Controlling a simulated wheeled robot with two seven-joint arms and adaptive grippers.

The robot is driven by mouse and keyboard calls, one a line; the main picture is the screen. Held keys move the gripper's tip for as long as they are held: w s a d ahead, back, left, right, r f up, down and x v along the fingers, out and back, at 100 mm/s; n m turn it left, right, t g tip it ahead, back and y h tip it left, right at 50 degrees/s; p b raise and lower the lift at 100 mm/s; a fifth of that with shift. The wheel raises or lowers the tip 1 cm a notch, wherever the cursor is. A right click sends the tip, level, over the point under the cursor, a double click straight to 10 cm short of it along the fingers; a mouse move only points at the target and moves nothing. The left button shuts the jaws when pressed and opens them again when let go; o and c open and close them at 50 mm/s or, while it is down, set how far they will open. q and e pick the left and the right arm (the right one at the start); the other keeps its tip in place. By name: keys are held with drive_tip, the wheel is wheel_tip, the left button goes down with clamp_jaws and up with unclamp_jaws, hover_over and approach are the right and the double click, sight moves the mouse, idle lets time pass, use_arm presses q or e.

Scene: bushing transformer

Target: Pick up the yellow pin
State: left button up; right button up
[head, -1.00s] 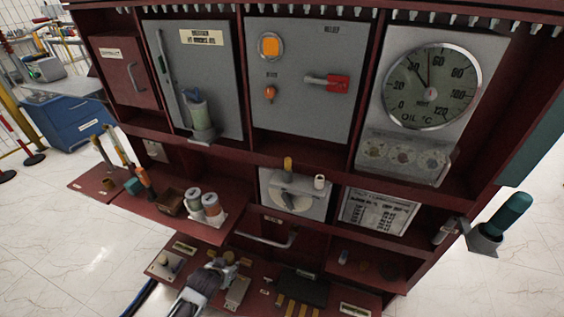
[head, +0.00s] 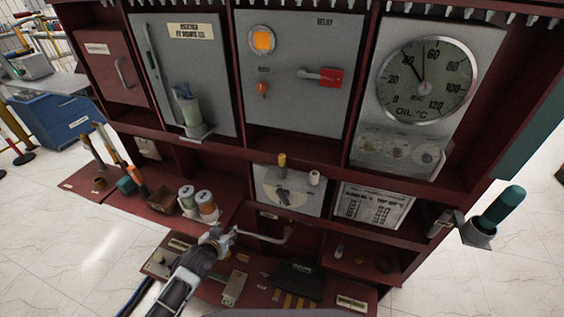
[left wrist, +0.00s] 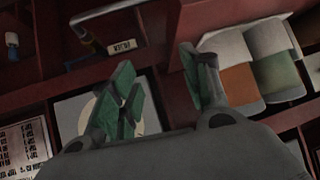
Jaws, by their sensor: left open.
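The yellow pin (head: 282,160) stands upright at the top edge of the pale dial plate (head: 270,192) in the head view. A white peg (head: 314,178) stands to its right. My left gripper (head: 220,236) is open and empty, below and left of the pin, near the left end of the metal bar handle. In the left wrist view its green-padded fingers (left wrist: 165,82) are spread apart. One finger covers part of the dial plate (left wrist: 72,112) there, and I cannot make out the pin. My right gripper does not show.
The bar handle (head: 265,239) juts out below the dial plate. Two spools (head: 207,206) stand on the shelf to the left. Tools (head: 132,175) stand farther left. A lower shelf with small parts (head: 233,288) lies under my left arm.

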sight(282, 166)
use_arm(q)
drive_tip(key=w+d+r+m+t+h, duration=0.1)
drive_tip(key=w+d+r+m+h, duration=0.15)
drive_tip(key=r, duration=0.45)
drive_tip(key=w+d+r+m+t+h, duration=0.1)
drive_tip(key=w+d+r+t+h, duration=0.1)
drive_tip(key=w+d+r+h, duration=0.3)
drive_tip(key=w+r+m+t+h, duration=0.1)
drive_tip(key=w+r+m+h, duration=0.1)
drive_tip(key=r, duration=0.6)
drive_tip(key=s+r+m+g+h, duration=0.1)
drive_tip(key=g, duration=0.1)
drive_tip(key=s+r+m+g+h, duration=0.1)
drive_tip(key=r+m+g+h, duration=0.1)
drive_tip(key=s+r+m+g+h, duration=0.1)
drive_tip(key=m+g+h, duration=0.1)
drive_tip(key=shift+d+r+h, duration=0.15)
drive_tip(key=shift+h, duration=0.1)
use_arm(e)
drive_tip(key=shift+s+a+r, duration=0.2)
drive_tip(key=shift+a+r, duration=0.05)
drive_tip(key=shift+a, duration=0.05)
